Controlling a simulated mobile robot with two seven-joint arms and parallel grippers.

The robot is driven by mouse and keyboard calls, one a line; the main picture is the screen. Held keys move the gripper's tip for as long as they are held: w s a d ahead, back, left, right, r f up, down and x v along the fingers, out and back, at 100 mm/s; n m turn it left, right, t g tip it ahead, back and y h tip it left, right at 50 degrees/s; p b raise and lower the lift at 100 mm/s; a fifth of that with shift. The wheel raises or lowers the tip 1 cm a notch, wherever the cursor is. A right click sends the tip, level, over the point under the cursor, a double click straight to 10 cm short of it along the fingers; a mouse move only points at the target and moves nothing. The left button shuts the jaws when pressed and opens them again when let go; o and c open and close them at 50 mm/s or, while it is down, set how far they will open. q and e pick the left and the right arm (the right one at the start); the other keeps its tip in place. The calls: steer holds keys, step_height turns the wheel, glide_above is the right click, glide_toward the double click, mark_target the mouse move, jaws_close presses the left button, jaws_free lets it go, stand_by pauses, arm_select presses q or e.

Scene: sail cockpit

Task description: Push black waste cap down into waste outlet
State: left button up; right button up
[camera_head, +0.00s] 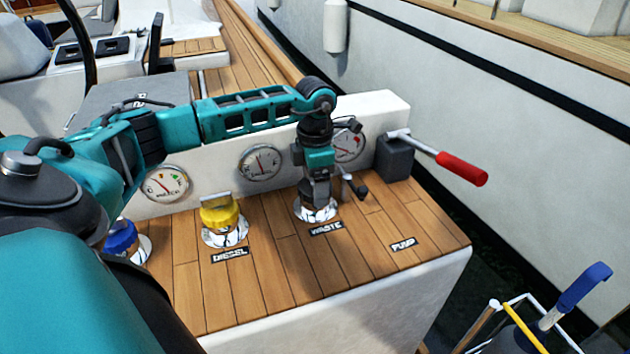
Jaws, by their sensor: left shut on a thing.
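My left gripper (320,192) points straight down over the waste outlet (302,212), a shiny round flange in the wooden deck behind the WASTE label (326,228). The gripper is shut on the black waste cap, which is mostly hidden among the dark fingers. The cap is at or just above the outlet; I cannot tell how deep it sits. My right gripper is not in view.
A yellow diesel cap (219,214) and a blue cap (121,238) stand to the left. Gauges (261,163) line the white panel behind. A red-handled pump lever (461,168) juts out at right. Bare deck (290,270) lies in front.

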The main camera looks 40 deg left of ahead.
arm_select(q)
steer(key=o, duration=0.9)
